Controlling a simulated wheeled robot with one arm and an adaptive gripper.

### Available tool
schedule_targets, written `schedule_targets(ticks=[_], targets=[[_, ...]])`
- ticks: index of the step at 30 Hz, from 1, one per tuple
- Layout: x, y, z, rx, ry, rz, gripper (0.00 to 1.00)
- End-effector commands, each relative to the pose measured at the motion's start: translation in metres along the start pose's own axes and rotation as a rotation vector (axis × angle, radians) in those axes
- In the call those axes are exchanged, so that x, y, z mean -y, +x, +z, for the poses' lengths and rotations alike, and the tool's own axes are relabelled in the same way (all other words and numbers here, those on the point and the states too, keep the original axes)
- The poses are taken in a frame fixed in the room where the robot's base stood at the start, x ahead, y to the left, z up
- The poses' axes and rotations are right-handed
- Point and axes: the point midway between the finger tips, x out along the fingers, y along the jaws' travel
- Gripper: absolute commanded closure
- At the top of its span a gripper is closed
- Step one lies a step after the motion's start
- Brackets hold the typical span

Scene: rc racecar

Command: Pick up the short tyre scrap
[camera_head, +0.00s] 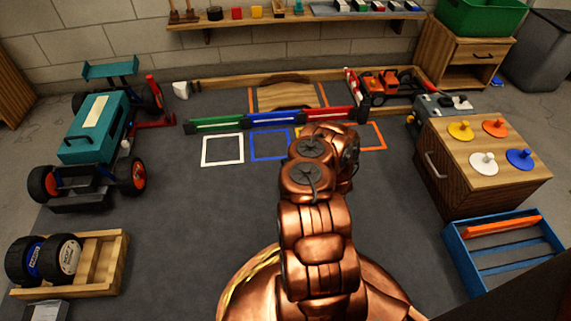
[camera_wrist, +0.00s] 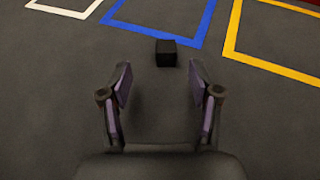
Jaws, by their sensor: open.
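A small black block (camera_wrist: 166,53), which looks like the short tyre scrap, lies on the dark grey floor mat in the wrist view. It sits at the near edge of the blue outlined square (camera_wrist: 197,36). My gripper (camera_wrist: 162,75) is open and empty, its two fingers spread. The block is a little beyond the fingertips, roughly centred between them, and not touched. In the head view my copper arm hides the gripper and the block.
White (camera_head: 222,149) and blue floor outlines lie before a green, blue and red barrier (camera_head: 273,119). A teal car (camera_head: 95,130) stands at left, a wooden tyre rack (camera_head: 112,262) below it. A wooden cabinet (camera_head: 462,194) and blue crate (camera_head: 462,249) stand at right. The mat's left middle is clear.

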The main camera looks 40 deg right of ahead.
Motion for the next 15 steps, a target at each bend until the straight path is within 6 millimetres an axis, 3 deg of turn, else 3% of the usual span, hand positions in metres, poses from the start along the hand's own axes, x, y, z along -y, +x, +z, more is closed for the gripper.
schedule_targets(ticks=[15], targets=[[0.004,0.033,-0.006,-0.003,0.002,-0.005,0.38]])
